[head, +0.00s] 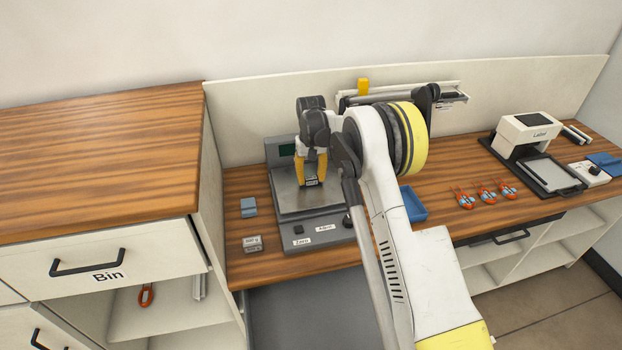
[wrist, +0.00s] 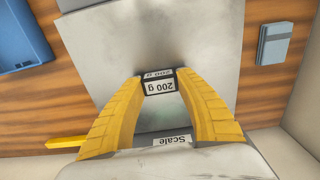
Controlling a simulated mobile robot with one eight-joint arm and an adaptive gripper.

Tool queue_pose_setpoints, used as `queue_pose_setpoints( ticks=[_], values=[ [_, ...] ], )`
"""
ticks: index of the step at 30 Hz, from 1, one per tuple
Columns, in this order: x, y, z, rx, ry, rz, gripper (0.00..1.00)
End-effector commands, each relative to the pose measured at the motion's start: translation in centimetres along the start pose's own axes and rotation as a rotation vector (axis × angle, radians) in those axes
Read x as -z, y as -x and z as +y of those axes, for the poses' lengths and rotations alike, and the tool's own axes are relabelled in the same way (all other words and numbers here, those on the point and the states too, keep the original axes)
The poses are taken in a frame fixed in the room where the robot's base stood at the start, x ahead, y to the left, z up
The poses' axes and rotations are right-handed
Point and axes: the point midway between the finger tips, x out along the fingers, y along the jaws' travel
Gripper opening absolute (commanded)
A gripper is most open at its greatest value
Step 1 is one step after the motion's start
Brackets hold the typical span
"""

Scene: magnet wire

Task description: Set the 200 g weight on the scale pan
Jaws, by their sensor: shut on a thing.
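The 200 g weight is a small dark block with white labels reading "200 g" (wrist: 159,87). It also shows in the head view (head: 313,182). My gripper (wrist: 161,78), with yellow fingers, is shut on it, one finger on each side. The fingers (head: 312,176) point down over the scale pan. The scale (head: 318,236) stands on the wooden counter, with a flat metal pan (head: 286,198) and a dark display at the back. The weight is over the pan; I cannot tell whether its underside touches it.
Grey labelled weights (head: 252,244) and a blue-grey block (head: 248,207) lie left of the scale. A blue tray (head: 413,205) is to its right. Red-handled tools (head: 487,195) and a label printer (head: 527,135) stand farther right. A tall cabinet (head: 100,150) borders the left.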

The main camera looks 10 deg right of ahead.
Motion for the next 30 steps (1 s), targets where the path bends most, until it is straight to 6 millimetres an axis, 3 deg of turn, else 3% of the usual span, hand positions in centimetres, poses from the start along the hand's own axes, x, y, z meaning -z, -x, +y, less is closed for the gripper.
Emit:
queue_pose_setpoints(
  ticks=[1,2,3,4,16,30],
  values=[
    [0.0,-0.3,0.0,0.000,0.000,0.000,0.04],
    [0.0,-0.3,0.0,0.000,0.000,0.000,0.44],
    [0.0,-0.2,0.0,0.000,0.000,0.000,0.56],
    [0.0,-0.2,0.0,0.000,0.000,0.000,0.61],
    [0.0,0.7,0.0,0.000,0.000,0.000,0.61],
    [0.0,10.3,0.0,0.000,0.000,0.000,0.61]
  ],
)
